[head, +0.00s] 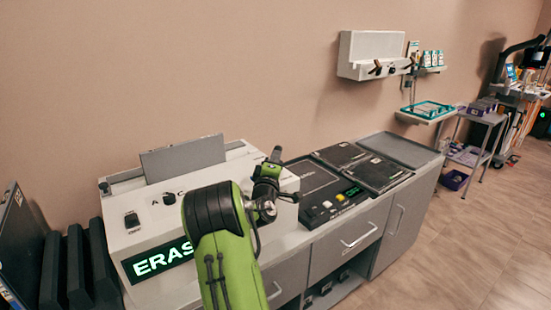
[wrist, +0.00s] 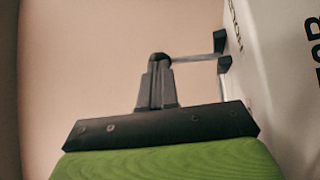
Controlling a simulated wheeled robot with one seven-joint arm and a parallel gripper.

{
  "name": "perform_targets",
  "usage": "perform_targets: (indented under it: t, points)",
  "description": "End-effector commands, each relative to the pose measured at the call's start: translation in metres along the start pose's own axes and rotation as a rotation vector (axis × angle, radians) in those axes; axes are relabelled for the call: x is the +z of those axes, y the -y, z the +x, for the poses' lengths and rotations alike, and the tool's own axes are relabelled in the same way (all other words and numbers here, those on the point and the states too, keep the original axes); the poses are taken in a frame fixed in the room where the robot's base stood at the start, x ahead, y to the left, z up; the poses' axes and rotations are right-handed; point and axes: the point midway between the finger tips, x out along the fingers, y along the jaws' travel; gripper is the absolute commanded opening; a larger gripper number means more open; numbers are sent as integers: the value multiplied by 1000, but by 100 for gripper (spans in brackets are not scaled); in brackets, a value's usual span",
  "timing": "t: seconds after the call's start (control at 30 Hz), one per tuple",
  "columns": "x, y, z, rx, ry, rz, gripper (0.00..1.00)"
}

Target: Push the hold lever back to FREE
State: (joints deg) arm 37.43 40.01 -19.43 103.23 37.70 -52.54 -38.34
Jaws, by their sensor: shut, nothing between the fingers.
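A thin metal rod (wrist: 194,58), which looks like the hold lever, stands out from the white side panel (wrist: 270,60) in the wrist view. Dark brackets (wrist: 222,66) sit where it meets the panel, beside partly visible lettering that seems to read HOLD. My gripper (wrist: 157,75) is shut and empty, fingers pointing up in that view. A dark rounded end at the fingertips overlaps the rod's left end; I cannot tell whether they touch. In the head view my gripper (head: 275,156) is at the right end of the white machine (head: 150,235); my arm hides the lever there.
The machine has a lit ERASE display (head: 158,260) and a raised grey flap (head: 183,158). A counter with black panels (head: 345,155) and a small green readout (head: 350,191) lies to the right. Dark upright slabs (head: 78,268) stand at left. Open floor (head: 470,240) lies at right.

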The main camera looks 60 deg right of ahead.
Motion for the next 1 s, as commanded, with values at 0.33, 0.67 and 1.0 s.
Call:
perform_targets:
  t: [0.33, 0.67, 1.0]
  points:
    - [-3, -5, 4, -39, 1, -38, 0]
    - [-10, -14, 10, -107, 1, -105, 0]
    - [-26, -23, 26, -276, 0, -271, 0]
